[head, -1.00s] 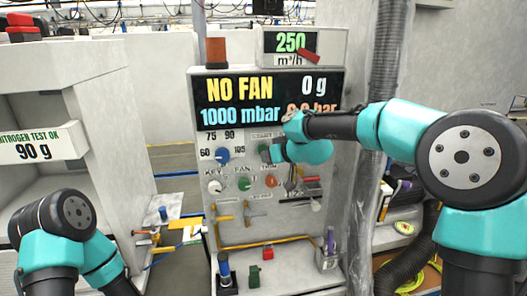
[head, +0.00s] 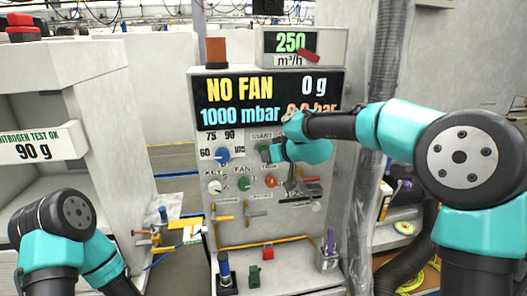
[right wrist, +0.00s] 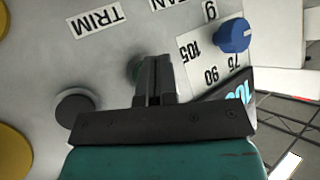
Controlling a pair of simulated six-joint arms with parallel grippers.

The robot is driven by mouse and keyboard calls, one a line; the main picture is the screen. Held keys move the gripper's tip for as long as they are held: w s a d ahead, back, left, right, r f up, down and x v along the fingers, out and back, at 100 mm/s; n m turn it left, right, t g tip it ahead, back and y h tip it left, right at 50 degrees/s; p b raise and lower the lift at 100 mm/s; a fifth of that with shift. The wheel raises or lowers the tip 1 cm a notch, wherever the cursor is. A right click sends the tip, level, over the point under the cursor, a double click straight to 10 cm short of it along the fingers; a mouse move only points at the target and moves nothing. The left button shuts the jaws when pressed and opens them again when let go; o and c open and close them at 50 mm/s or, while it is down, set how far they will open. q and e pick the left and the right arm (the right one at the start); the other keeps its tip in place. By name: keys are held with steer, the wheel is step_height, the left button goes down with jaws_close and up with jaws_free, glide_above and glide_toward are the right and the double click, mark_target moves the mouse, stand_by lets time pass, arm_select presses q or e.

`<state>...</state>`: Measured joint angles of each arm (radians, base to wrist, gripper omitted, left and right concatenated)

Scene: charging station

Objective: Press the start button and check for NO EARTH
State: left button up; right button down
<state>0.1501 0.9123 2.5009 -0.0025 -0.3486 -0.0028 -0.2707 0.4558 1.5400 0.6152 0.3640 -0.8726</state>
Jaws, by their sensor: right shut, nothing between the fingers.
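The display (head: 268,98) at the top of the grey panel reads "NO FAN", "0 g" and "1000 mbar"; my right arm partly covers the bar reading. My right gripper (head: 266,153) is at the panel just below the "START" label (head: 264,136). In the right wrist view the right gripper (right wrist: 153,62) is shut and empty, its tips close to the panel. A green round button (right wrist: 132,68) shows partly behind the fingers; I cannot tell whether they touch it. My left gripper is outside the view.
A blue knob (head: 222,155) is left of the right gripper, with a white knob (head: 215,187), green knob (head: 244,184) and orange knob (head: 271,181) below. A dark round button (right wrist: 75,108) is near the fingers. A grey hose (head: 391,70) runs down the panel's right side.

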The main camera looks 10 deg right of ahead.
steer(key=shift+w, duration=0.3)
steer(key=shift+w, duration=0.45)
stand_by(0.8)
stand_by(0.4)
steer(key=shift+s, duration=0.9)
steer(key=shift+s, duration=0.15)
steer(key=s, duration=0.4)
steer(key=shift+s+d, duration=0.2)
steer(key=shift+s, duration=0.15)
